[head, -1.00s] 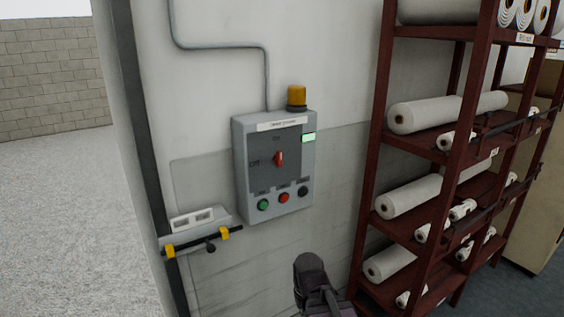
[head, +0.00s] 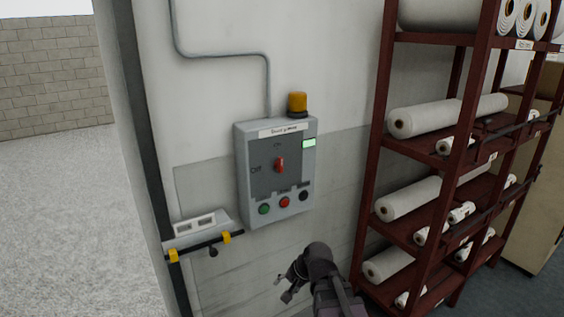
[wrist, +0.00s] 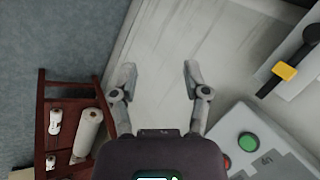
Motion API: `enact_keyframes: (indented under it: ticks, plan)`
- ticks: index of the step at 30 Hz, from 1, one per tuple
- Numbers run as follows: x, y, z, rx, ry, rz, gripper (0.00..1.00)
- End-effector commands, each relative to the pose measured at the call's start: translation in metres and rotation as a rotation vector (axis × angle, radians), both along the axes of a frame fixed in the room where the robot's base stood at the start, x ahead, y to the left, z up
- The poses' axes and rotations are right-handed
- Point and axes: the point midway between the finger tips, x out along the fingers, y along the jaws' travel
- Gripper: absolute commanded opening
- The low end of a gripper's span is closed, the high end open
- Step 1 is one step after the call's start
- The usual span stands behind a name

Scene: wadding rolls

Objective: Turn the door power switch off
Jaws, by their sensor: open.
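The grey door power box (head: 243,180) is fixed to the wall, with an amber lamp on top. Its red rotary switch (head: 280,164) stands upright, pointing at the upper mark; the "Off" mark is to its left. Green, red and black buttons sit in a row below it. My gripper (head: 284,289) is open and empty, below the box and apart from it. In the wrist view the open fingers (wrist: 156,78) face the bare wall, and the box's lower part with the green button (wrist: 248,142) shows at lower right. The red switch is not visible there.
A dark red shelf rack (head: 372,155) with white rolls stands right of the box. A bar with yellow clamps (head: 227,237) and a small ledge (head: 200,226) are at lower left. The wall between box and rack is clear.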

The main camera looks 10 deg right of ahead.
Motion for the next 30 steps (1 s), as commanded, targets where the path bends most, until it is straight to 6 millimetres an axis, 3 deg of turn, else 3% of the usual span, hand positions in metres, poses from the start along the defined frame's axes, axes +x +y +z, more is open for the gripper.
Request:
enact_keyframes:
  ticks: [1, 11, 21, 25, 30]
  plan:
    - [0.013, 0.002, 0.018, 0.079, -0.013, -0.079, 0.60]
    - [0.086, 0.001, 0.114, 0.675, -0.016, -0.598, 0.60]
    - [0.145, -0.048, 0.213, 1.360, 0.136, -1.063, 0.60]
    - [0.157, -0.071, 0.237, 1.572, 0.210, -1.177, 0.60]
    - [0.165, -0.088, 0.252, 1.727, 0.271, -1.251, 0.60]
